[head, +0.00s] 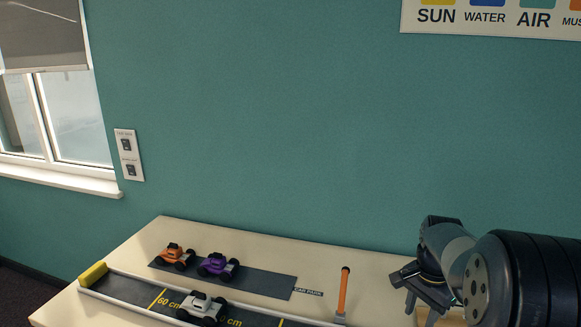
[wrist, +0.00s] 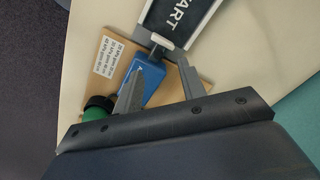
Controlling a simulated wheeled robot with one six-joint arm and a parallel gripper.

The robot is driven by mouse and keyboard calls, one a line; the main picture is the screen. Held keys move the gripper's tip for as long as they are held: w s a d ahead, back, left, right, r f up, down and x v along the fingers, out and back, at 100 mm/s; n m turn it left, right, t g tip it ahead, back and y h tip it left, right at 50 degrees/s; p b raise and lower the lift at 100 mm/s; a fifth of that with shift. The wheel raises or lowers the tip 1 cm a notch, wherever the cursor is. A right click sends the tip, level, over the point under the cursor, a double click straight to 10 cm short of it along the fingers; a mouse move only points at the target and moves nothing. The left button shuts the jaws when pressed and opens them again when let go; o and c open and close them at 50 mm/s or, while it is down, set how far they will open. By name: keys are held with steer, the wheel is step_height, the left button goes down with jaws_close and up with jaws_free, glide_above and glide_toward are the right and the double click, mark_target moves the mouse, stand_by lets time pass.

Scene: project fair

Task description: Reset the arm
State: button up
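My gripper (head: 412,285) is at the right of the head view, above the right part of the pale table (head: 150,247). In the wrist view its two fingers (wrist: 161,68) stand apart with nothing held between them. Beyond the fingers lies a tan board (wrist: 112,76) with a printed white label. A blue piece (wrist: 153,77) on the board shows between the fingers and is partly hidden by one of them. I cannot tell how far the fingers are above it.
A dark START panel (wrist: 172,18) lies beyond the board; a green and black part (wrist: 95,112) is at left. A track (head: 130,290) holds a white car (head: 203,306). Orange (head: 175,256) and purple (head: 218,265) cars stand behind on a dark strip, left of an orange post (head: 343,290).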

steer(key=f, duration=0.7)
steer(key=d+f+p, duration=0.1)
steer(key=f, duration=0.3)
steer(key=shift+w, duration=0.1)
steer(key=shift+s+d+f, duration=0.15)
steer(key=shift+s+d, duration=0.05)
steer(key=shift+d, duration=0.1)
steer(key=shift+w+d+f, duration=0.15)
steer(key=shift+d, duration=0.25)
steer(key=shift+r, duration=0.2)
steer(key=shift+w+r, duration=0.1)
